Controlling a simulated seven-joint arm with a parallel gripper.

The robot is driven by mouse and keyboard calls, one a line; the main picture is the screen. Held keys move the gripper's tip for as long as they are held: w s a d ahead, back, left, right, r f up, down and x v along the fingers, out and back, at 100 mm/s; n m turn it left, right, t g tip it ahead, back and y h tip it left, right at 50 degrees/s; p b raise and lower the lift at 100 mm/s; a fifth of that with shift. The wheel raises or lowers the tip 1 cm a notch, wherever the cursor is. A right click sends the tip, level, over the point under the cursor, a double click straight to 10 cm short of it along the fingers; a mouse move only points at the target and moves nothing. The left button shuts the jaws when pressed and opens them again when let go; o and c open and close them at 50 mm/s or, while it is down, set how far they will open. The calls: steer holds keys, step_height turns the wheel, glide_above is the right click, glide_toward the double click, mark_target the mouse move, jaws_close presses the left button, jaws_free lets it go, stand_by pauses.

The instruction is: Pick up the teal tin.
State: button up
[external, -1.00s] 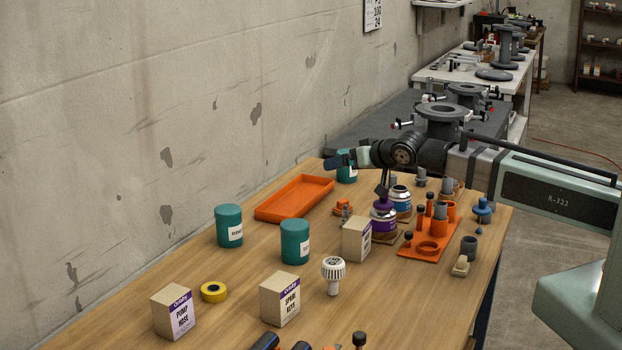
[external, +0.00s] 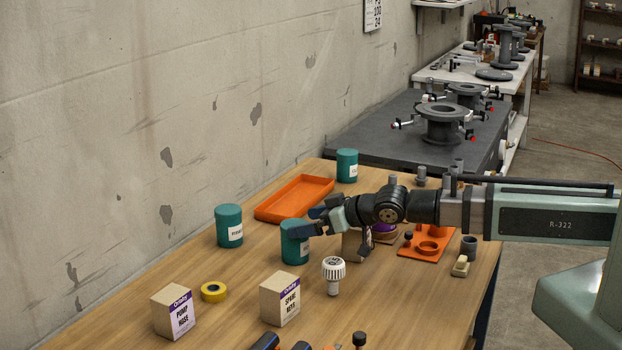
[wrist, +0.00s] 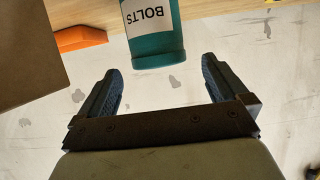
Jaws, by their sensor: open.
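Three teal tins with white labels stand on the table in the external view: one at the left (external: 229,227), one in the middle (external: 292,250) and one at the back (external: 347,166). My gripper (external: 309,222) is open and empty at the upper right of the middle tin and partly covers it. In the wrist view, a teal tin (wrist: 155,48) labelled BOLTS appears upside down, beyond and roughly between the open fingertips (wrist: 161,78). Its far end is cut off by the frame edge. The small labels in the external view are hard to read.
An orange tray (external: 272,213) lies behind the middle tin. A cardboard box (external: 355,246) stands close beside it, partly under my arm. Wood between the left and middle tins is clear.

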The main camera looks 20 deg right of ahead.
mark_target(289, 222)
steer(key=x, duration=0.6)
steer(key=shift+d, duration=0.1)
steer(key=c, duration=1.2)
